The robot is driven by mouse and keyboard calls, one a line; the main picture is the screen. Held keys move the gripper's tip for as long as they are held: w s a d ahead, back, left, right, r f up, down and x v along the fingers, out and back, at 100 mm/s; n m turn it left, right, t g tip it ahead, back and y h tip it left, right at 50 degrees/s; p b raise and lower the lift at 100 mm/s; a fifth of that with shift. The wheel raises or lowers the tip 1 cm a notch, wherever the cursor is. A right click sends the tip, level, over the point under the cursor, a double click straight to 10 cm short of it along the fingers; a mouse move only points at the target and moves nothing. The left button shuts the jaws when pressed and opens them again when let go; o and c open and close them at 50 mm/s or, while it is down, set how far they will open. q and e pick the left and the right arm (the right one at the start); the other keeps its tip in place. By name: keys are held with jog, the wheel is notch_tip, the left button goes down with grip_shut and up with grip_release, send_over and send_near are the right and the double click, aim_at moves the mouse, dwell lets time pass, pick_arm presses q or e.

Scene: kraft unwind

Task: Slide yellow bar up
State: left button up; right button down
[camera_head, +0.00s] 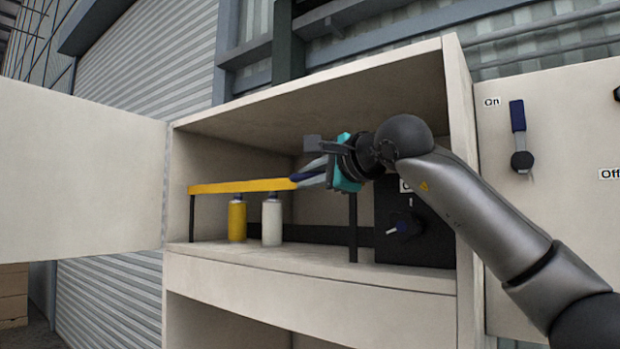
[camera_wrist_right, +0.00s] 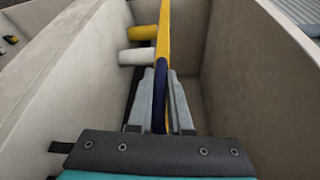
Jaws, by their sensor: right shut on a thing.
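The yellow bar (camera_head: 240,186) runs level across the open cabinet, in front of its back wall. Dark posts stand below it at the left and right. My right gripper (camera_head: 300,178) is shut on the bar's dark blue section near its right end. The right wrist view shows the yellow bar (camera_wrist_right: 165,30) running away from me, with the blue part (camera_wrist_right: 159,95) between the two grey fingers (camera_wrist_right: 160,90). The fingers hide part of the bar's right end. My left gripper is not in view.
A yellow bottle (camera_head: 237,220) and a white bottle (camera_head: 272,222) stand on the cabinet shelf (camera_head: 300,272) under the bar. A dark box with a knob (camera_head: 404,228) is at the right. Open doors flank the cabinet; the right one has a blue-handled lever (camera_head: 518,135).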

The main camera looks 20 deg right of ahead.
jog(key=shift+s+d+r, duration=0.1)
jog(key=shift+s+r, duration=0.1)
jog(key=shift+r, duration=0.35)
jog(key=c, duration=0.9)
grip_release()
jog(key=shift+w+f, duration=0.1)
jog(key=shift+w, duration=0.05)
jog(key=shift+o, duration=0.3)
jog(key=shift+f, duration=0.1)
jog(key=shift+f, duration=0.1)
jog(key=shift+s+b, duration=0.3)
jog(key=shift+s, duration=0.05)
jog(key=b+v, duration=0.5)
jog(key=v, duration=0.9)
jog(key=shift+s, duration=0.35)
